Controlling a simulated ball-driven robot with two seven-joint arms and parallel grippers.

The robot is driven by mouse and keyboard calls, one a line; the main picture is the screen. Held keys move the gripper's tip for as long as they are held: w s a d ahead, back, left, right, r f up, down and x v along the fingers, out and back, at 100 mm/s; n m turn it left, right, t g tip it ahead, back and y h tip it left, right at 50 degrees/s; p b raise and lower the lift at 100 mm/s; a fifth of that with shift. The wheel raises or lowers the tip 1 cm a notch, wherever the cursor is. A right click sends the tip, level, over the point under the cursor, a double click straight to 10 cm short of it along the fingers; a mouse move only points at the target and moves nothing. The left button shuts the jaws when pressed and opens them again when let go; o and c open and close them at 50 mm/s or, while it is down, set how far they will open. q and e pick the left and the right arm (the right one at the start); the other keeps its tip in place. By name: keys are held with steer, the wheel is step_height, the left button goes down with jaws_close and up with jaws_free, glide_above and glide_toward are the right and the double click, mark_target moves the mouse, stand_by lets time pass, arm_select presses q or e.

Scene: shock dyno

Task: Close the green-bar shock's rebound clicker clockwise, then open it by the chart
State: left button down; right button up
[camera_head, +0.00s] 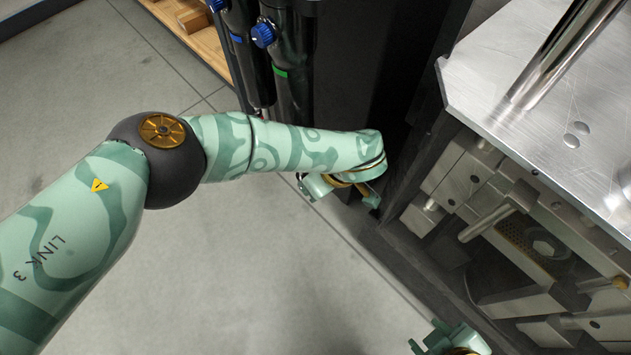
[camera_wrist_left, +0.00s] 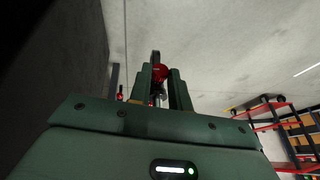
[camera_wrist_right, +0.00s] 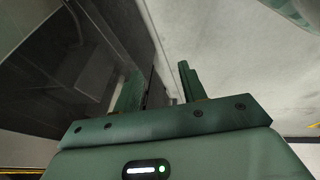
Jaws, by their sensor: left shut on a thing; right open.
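The green-bar shock (camera_head: 283,68) hangs upright at the top of the head view, a black body with a green bar and a blue knob (camera_head: 263,34). Its lower end is hidden behind my left arm. In the left wrist view my left gripper (camera_wrist_left: 161,82) is shut on a red knob (camera_wrist_left: 160,71), with a dark shaft above it. The head view mostly hides that gripper, so I cannot see there which shock the knob belongs to. My right gripper (camera_head: 450,341) is at the bottom edge, open and empty; its parted fingers show in the right wrist view (camera_wrist_right: 160,88).
A blue-bar shock (camera_head: 236,40) stands close beside the green-bar one. The metal dyno frame (camera_head: 530,125) fills the right side. A wooden shelf (camera_head: 208,45) is behind. A red rack (camera_wrist_left: 282,130) shows in the left wrist view. The grey floor at left is clear.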

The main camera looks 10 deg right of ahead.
steer(key=s+d+f+n+g+h+p, duration=0.2)
steer(key=s+d+g+h+p, duration=0.15)
steer(key=s+d+p, duration=0.35)
arm_select(q)
steer(key=shift+s+a+f+n+t+h+p, duration=0.15)
steer(key=shift+a+n+t+h+p, duration=0.15)
steer(key=shift+t+h, duration=0.45)
steer(key=shift+s+a+r+n+t+h+p, duration=0.15)
steer(key=shift+t+h+p, duration=0.2)
steer(key=shift+t+h, duration=0.4)
steer(key=shift+s+a+f+n+t+h+p, duration=0.15)
steer(key=shift+n+t+h+p, duration=0.25)
steer(key=shift+h, duration=0.6)
arm_select(e)
steer(key=s+f+m+g+y, duration=0.1)
steer(key=s+f+y, duration=0.1)
steer(key=s+f, duration=0.7)
steer(key=shift+s+f+m+g, duration=0.3)
steer(key=shift+s+f+g, duration=0.05)
steer(key=shift+s, duration=1.35)
arm_select(q)
steer(key=c, duration=1.3)
jaws_free()
